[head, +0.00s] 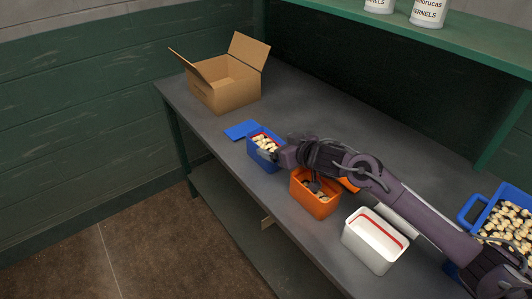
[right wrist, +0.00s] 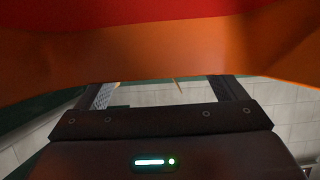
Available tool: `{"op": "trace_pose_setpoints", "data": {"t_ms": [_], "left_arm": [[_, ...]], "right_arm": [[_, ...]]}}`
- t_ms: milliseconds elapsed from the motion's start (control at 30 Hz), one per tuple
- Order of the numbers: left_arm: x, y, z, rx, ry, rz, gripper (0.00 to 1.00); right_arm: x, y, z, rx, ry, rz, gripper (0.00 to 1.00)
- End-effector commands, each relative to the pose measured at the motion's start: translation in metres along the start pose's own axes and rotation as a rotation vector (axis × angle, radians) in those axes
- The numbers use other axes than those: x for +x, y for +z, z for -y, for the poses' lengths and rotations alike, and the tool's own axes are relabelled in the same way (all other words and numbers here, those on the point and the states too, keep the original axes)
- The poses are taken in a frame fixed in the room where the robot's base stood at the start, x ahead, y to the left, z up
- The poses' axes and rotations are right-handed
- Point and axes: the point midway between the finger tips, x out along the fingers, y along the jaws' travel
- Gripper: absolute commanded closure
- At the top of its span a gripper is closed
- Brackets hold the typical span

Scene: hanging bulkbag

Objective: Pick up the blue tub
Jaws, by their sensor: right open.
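The blue tub (head: 266,163) stands upright near the table's front edge, holding pale kernels, with a red line inside. Its likely lid, a flat blue piece (head: 242,130), lies just behind it to the left. In the right wrist view the open jaws (right wrist: 166,92) show partly behind a close orange surface (right wrist: 160,50), and no blue tub is visible. My left gripper is out of view.
An orange tub (head: 316,206) with something dark inside stands below my right wrist. A white tub (head: 370,246) and a blue crate of kernels (head: 475,208) are farther right. An open cardboard box (head: 225,93) is at back left. White cans (head: 428,12) sit on the shelf.

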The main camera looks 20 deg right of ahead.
Motion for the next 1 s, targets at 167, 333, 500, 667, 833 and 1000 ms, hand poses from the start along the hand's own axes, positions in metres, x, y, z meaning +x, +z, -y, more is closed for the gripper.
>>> {"op": "trace_pose_setpoints", "data": {"t_ms": [167,333,500,667,833,1000], "left_arm": [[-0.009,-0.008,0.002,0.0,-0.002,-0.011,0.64],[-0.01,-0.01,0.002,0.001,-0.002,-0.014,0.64],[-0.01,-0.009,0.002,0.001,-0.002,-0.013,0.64],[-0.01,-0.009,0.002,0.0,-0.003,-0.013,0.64],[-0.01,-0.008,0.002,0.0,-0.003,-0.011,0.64],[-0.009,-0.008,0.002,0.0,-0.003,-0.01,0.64]], "right_arm": [[0.025,-0.004,0.001,0.002,0.0,-0.001,0.09],[0.045,-0.002,0.001,0.002,0.0,-0.001,0.09],[0.05,-0.001,0.001,-0.002,0.0,-0.001,0.09],[0.05,-0.001,0.001,-0.001,0.0,0.0,0.12],[0.05,-0.001,0.001,-0.001,0.0,0.0,0.34],[0.049,-0.001,0.001,-0.001,0.0,0.0,0.56]]}}
